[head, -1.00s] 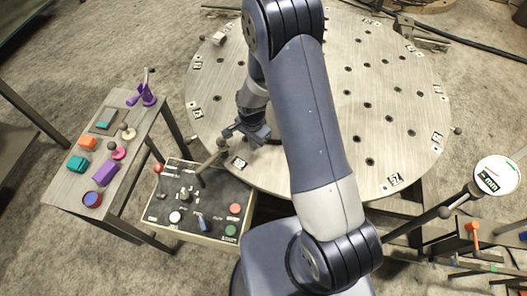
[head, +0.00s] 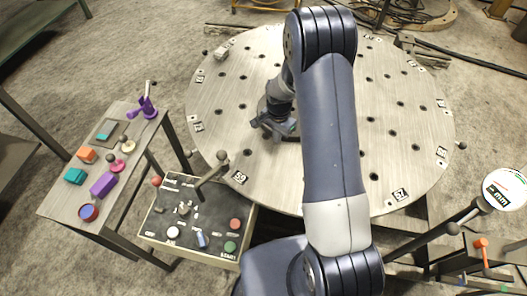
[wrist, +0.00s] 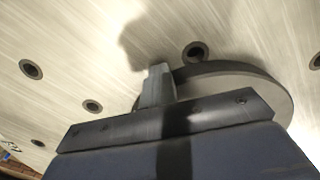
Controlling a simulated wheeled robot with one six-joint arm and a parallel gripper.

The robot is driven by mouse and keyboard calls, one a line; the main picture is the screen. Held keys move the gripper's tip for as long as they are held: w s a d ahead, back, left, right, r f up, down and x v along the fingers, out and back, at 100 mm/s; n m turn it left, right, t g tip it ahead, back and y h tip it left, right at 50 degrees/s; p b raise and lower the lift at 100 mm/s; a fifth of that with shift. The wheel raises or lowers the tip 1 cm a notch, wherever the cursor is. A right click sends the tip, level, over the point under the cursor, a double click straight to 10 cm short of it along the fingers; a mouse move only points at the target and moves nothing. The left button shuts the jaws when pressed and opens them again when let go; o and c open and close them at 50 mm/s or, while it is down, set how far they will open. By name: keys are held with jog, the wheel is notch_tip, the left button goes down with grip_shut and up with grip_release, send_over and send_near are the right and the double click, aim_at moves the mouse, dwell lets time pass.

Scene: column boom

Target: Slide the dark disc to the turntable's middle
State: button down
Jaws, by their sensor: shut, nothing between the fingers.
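The turntable (head: 232,95) is a large round pale metal plate with several holes and numbered tags near its rim. My gripper (head: 283,132) is low over its front-left part, inward from the rim. In the wrist view my gripper (wrist: 158,85) is shut and empty, its fingers pointing down to the plate. The dark disc (wrist: 270,88) lies flat there, with a dark edge and a greyer face. The fingers are at the disc's left end; I cannot tell if they touch it. My gripper hides part of the disc. In the head view I cannot make out the disc.
A control box (head: 190,222) with levers and buttons stands at the turntable's front left; its tall lever (head: 212,172) rises near the rim. A side table (head: 65,200) with coloured parts is at left. A round sign (head: 505,188) stands at right.

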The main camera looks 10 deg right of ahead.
jog(key=w+d+b, duration=0.1)
jog(key=w+d, duration=0.3)
jog(key=d, duration=0.1)
jog(key=w+d+b, duration=0.1)
jog(key=w+d, duration=0.3)
jog(key=w+d+b, duration=0.1)
jog(key=w+d, duration=0.3)
jog(key=d, duration=0.1)
jog(key=shift+w+d+r, duration=0.1)
jog(key=shift+w+d, duration=0.1)
jog(key=shift+d, duration=0.15)
jog(key=shift+s+a+b, duration=0.1)
jog(key=shift+b, duration=0.2)
